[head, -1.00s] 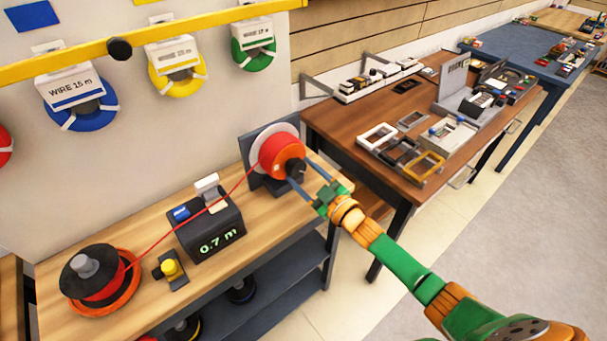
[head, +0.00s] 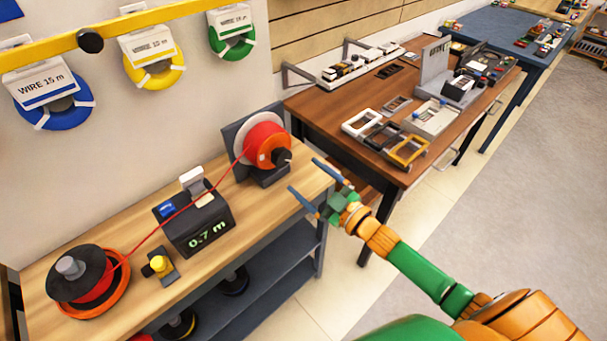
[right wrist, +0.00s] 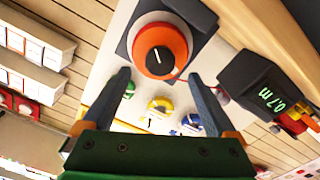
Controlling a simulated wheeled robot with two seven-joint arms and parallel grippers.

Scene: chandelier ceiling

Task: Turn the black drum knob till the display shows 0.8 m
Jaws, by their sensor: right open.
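The black drum knob (head: 281,157) sticks out from the front of the orange-red drum (head: 262,146) at the back right of the workbench. In the right wrist view the knob (right wrist: 160,61) shows a white line across its dark face. The display (head: 207,234) on the dark meter box reads 0.7 m; it also shows in the right wrist view (right wrist: 272,100). My right gripper (head: 307,180) is open and empty, to the right of the knob and apart from it. Its two blue-grey fingers stand wide apart in the right wrist view. My left gripper is not in view.
A red wire runs from the drum over the meter box to a spool (head: 92,280) at the front left. A yellow button (head: 159,265) sits between them. Wire coils (head: 154,60) hang on the wall. A brown table (head: 350,150) with frames stands to the right.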

